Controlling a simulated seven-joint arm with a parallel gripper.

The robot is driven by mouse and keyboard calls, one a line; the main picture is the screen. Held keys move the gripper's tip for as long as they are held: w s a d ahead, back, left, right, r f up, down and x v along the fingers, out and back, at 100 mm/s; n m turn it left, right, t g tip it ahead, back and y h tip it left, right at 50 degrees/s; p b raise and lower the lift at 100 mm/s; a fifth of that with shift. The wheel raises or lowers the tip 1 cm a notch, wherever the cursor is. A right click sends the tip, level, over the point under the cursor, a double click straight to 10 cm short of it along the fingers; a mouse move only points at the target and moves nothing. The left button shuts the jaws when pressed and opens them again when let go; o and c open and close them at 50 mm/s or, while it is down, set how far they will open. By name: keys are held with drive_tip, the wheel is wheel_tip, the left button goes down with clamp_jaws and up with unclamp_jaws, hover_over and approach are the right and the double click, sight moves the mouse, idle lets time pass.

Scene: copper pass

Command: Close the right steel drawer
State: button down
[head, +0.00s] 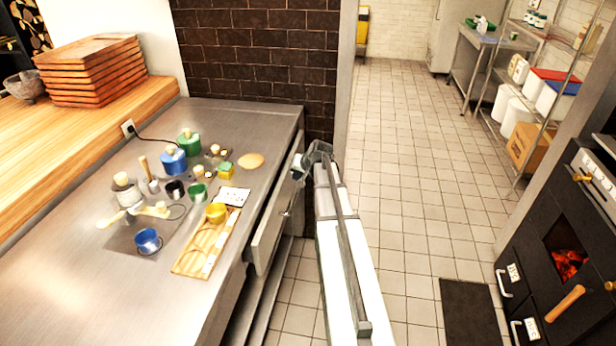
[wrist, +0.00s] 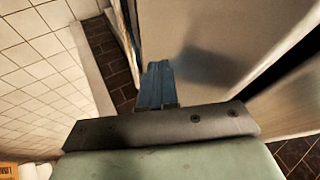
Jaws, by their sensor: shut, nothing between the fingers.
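The steel counter (head: 80,265) has steel drawer fronts along its right-hand side. A steel drawer front (head: 268,235) with a small handle shows below the counter edge; how far it stands out is hard to tell. My gripper (head: 300,168) is at the far end of this side, close to the steel front there, and partly hides it. In the wrist view my gripper's blue-grey fingers (wrist: 157,70) are together with nothing between them. They point along a pale steel panel (wrist: 210,40), with a shadow on it. Whether they touch it is unclear.
On the counter stand several small pots, cups and a wooden board (head: 190,262). A brown brick wall (head: 250,50) is behind the counter's far end. A dark oven (head: 565,235) stands at far right.

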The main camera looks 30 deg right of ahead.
drive_tip(key=shift+w+a, duration=0.25)
idle(0.3)
drive_tip(key=s+d+r, duration=0.6)
drive_tip(key=s+r, duration=0.3)
drive_tip(key=s, duration=0.2)
drive_tip(key=a+x, duration=0.2)
drive_tip(key=x, duration=1)
drive_tip(key=shift+w+a+r+g, duration=0.2)
drive_tip(key=shift+w+a+g, duration=0.05)
drive_tip(key=shift+w+g, duration=0.1)
